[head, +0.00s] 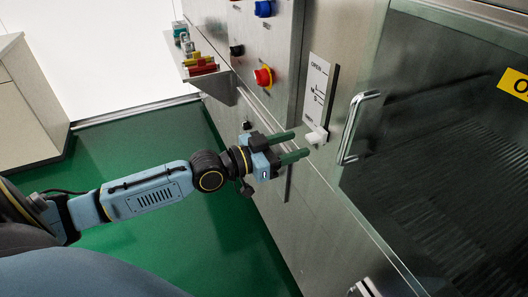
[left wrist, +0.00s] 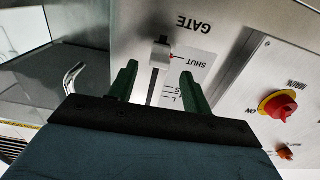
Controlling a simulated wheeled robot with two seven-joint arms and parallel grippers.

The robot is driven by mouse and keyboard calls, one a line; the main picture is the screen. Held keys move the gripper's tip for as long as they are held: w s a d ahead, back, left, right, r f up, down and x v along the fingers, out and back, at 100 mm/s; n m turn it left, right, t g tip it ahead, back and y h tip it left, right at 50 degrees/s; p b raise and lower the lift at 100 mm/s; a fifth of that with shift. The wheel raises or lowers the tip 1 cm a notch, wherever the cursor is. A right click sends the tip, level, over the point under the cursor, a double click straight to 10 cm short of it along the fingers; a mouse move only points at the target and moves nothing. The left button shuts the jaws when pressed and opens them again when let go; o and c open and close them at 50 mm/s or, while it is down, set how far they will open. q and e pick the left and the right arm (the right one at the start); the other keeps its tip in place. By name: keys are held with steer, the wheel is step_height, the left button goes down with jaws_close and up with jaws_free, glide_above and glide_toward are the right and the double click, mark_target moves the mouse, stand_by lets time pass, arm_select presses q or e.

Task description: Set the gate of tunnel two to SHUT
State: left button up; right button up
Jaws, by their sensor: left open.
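The gate plate (head: 318,92) is a white upright panel on the steel wall, with OPEN at its top end. Its white lever knob (head: 317,135) is at the bottom end. In the left wrist view the picture is upside down, and the knob (left wrist: 161,50) sits at the slot's end beside the word SHUT (left wrist: 190,58), with a small red mark next to it. My left gripper (head: 300,144) is open, its green fingers pointing at the knob with a small gap; the fingers (left wrist: 158,70) flank the slot in the wrist view. No tunnel number is readable. My right gripper is not in view.
A glass door with a metal handle (head: 357,127) is right of the plate. A red knob on yellow (head: 263,77) and a blue knob (head: 263,8) are on the panel to the left. A shelf (head: 217,82) with coloured items juts out farther left. The green floor is clear.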

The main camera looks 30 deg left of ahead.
arm_select(q)
steer(key=v, duration=0.7)
steer(key=shift+s, duration=0.25)
steer(key=shift+a, duration=0.1)
steer(key=s+a+f+n+g+y, duration=0.15)
steer(key=a+f+y, duration=0.35)
steer(key=f, duration=0.8)
steer(key=s+a+f+n+g+y, duration=0.1)
steer(key=a+f+n+y, duration=0.15)
steer(key=a+f, duration=0.75)
steer(key=s+d+f+g+y, duration=0.1)
steer(key=s+d+f, duration=0.15)
steer(key=f, duration=0.45)
steer(key=s+d+f+g+y, duration=0.1)
steer(key=s+f+g, duration=0.1)
steer(key=s+f, duration=0.35)
steer(key=s+d+f+g, duration=0.3)
steer(key=s+d+f, duration=0.1)
steer(key=s+f, duration=0.3)
steer(key=s+d+f+g, duration=0.2)
steer(key=s+d+f, duration=0.3)
steer(key=s, duration=0.6)
steer(key=s+d+f+g, duration=0.3)
steer(key=s+d+f, duration=0.2)
steer(key=s+f, duration=0.3)
steer(key=shift+s+f+g, duration=0.3)
steer(key=shift+s+g, duration=0.05)
steer(key=shift+s, duration=0.35)
